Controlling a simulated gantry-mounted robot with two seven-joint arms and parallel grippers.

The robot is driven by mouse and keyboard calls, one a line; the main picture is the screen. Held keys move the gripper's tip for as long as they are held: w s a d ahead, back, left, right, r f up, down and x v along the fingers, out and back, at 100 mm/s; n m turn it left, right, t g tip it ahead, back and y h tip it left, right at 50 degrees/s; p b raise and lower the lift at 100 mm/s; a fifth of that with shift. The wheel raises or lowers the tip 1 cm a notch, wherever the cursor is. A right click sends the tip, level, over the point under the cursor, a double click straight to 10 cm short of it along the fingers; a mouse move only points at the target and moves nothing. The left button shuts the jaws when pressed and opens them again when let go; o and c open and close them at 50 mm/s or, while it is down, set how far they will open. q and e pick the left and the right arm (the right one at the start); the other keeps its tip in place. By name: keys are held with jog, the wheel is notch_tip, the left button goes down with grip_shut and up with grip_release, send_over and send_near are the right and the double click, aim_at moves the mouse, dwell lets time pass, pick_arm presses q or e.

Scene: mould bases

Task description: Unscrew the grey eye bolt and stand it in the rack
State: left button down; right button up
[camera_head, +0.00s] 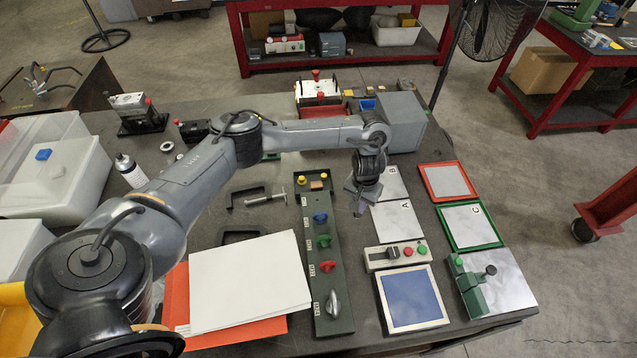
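A grey, rounded metal piece that looks like the grey eye bolt (333,303) is at the near end of a long dark green strip (327,289), which may be the rack. I cannot tell whether it is screwed in or just standing there. Blue (320,218), green (323,241) and red (328,266) pieces sit in a row farther up the strip, beside small labels. My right gripper is out of view.
White sheets (250,280) on an orange folder lie left of the strip. A control box with buttons (397,254), a blue panel (412,298) and a green clamp on a metal plate (497,281) lie right. A grey box (400,122) stands behind my arm.

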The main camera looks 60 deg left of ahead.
pick_arm(q)
jog(key=s+a+f+n, duration=0.1)
jog(key=a+f+n, duration=0.1)
jog(key=a, duration=0.3)
jog(key=s+a+f+n+b, duration=0.1)
jog(key=s+a+f+n, duration=0.1)
jog(key=a, duration=0.4)
jog(key=s+a+f+n, duration=0.1)
jog(key=a+f+n, duration=0.2)
jog(key=a, duration=0.2)
jog(key=shift+s+a+n, duration=0.25)
jog(key=shift+a+n, duration=0.05)
jog(key=shift+n, duration=0.1)
jog(key=shift+f, duration=0.4)
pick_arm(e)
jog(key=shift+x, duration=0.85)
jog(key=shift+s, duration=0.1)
pick_arm(q)
jog(key=shift+p, duration=0.85)
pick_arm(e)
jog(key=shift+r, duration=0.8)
pick_arm(q)
jog(key=shift+f+p, duration=0.5)
jog(key=shift+p, duration=0.1)
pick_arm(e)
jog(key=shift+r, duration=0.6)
